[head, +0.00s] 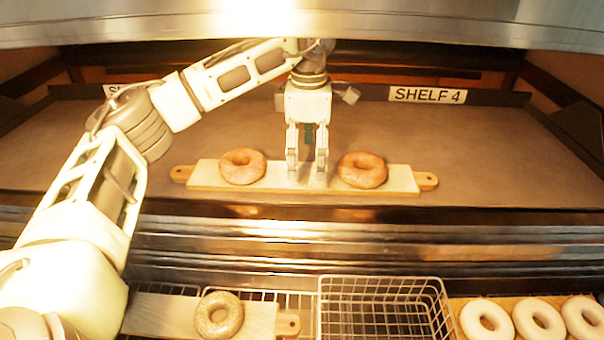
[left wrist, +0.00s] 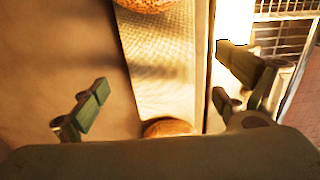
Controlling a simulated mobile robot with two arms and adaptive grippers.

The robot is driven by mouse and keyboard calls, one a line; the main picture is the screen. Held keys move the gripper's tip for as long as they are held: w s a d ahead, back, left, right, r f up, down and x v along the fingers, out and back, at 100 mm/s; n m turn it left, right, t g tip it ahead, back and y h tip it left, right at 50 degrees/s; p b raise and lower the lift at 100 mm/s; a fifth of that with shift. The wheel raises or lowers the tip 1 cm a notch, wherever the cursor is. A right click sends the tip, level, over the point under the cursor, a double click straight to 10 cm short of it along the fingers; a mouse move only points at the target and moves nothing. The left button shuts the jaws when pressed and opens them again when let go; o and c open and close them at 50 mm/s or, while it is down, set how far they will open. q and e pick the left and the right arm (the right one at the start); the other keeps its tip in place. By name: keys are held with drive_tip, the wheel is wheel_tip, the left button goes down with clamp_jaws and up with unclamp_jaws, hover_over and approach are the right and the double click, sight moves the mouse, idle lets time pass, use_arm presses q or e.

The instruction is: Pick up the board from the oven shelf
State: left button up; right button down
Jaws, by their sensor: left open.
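The board (head: 212,171) is a long, pale wooden board with a rounded handle at each end. It lies on the oven shelf (head: 470,150) near its front edge, with a browned bagel (head: 243,166) on the left and another bagel (head: 362,169) on the right. My left gripper (head: 307,167) points down over the middle of the board, between the bagels. In the left wrist view the board (left wrist: 160,75) shows between the spread fingers, which are open and empty. I cannot tell whether the fingertips touch the board. My right gripper is not in view.
A "SHELF 4" label (head: 428,95) is at the back right of the shelf. The metal oven hood hangs low above. Below the oven stand a board with one bagel (head: 219,315), an empty wire basket (head: 385,310) and several pale bagels (head: 487,320) at right.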

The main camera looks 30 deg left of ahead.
sight(306, 174)
use_arm(q)
drive_tip(key=f, duration=0.1)
drive_tip(key=f+p, duration=0.1)
drive_tip(key=f, duration=0.1)
drive_tip(key=shift+s+a+f, duration=0.2)
drive_tip(key=shift+a, duration=0.05)
drive_tip(key=shift+d+f, duration=0.1)
drive_tip(key=shift+f, duration=0.1)
drive_tip(key=shift+w+r, duration=0.1)
drive_tip(key=c, duration=1.6)
